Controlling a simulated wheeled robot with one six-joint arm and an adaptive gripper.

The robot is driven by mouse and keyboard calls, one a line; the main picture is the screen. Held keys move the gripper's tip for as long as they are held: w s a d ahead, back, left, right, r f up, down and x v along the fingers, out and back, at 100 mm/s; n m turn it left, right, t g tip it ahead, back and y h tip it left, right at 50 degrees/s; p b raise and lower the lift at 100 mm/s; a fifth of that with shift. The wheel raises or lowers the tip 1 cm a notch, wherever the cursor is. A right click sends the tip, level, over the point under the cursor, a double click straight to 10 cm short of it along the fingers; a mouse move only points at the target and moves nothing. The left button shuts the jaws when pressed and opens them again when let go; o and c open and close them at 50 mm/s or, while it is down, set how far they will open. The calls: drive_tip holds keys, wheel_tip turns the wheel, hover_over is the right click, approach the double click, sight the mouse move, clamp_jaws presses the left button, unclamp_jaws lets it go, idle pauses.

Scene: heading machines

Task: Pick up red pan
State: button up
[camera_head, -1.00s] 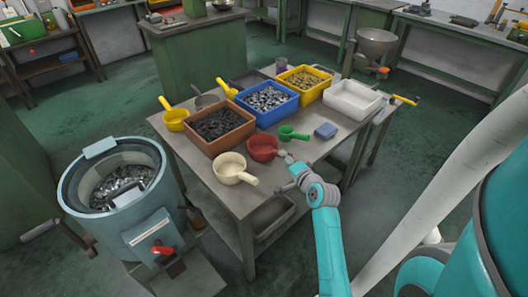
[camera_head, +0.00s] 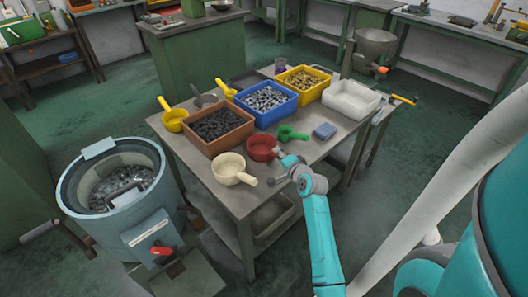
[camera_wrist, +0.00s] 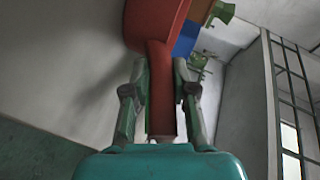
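My gripper (camera_wrist: 161,75) is shut on the handle, with a finger close against each side. In the head view my gripper (camera_head: 284,160) is at the handle, which it mostly hides. The pan looks to be at table height; I cannot tell whether it touches the top.
A cream pan (camera_head: 229,169) stands left of the red pan, and a green scoop (camera_head: 289,134) right of it. The brown bin (camera_head: 236,146) and blue bin (camera_head: 285,114) are behind. A round metal hopper (camera_head: 71,193) stands left of the table.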

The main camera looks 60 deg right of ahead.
clamp_jaws()
drive_tip(key=shift+r, duration=0.15)
